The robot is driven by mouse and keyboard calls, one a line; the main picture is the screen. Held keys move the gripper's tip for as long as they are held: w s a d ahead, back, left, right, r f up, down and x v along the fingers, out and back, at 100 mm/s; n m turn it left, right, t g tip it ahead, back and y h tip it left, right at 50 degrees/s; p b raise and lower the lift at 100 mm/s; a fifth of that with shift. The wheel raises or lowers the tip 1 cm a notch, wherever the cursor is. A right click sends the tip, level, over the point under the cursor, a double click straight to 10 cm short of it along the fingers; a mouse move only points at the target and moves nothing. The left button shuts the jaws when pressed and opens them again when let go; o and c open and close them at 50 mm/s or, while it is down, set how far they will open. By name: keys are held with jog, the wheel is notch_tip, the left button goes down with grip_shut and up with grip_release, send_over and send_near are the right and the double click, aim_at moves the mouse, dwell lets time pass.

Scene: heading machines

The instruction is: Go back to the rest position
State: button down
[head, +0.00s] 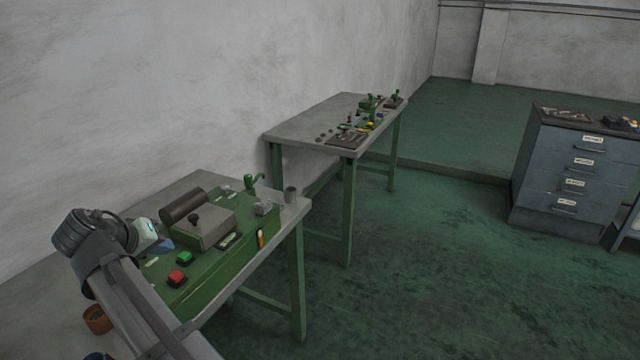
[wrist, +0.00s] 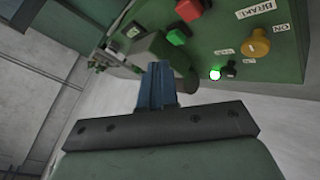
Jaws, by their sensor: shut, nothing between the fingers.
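My gripper (head: 165,246) is at the left of the head view, over the left part of the green machine (head: 215,282) on the near table. Its blue fingers are together with nothing between them. In the wrist view the closed fingers (wrist: 157,70) point toward the machine's panel. That panel carries a red button (wrist: 188,9), a green button (wrist: 178,37), a yellow knob (wrist: 256,43) and a lit lamp (wrist: 215,73). I cannot tell how far the fingertips are from the machine.
On the machine are a dark cylinder (head: 184,206), a grey box (head: 215,232) and a green lever (head: 250,183). A second table (head: 300,128) with tools stands behind. Drawers (head: 550,170) stand right. The floor between is clear.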

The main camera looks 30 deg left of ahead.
jog(key=shift+w+f, duration=0.1)
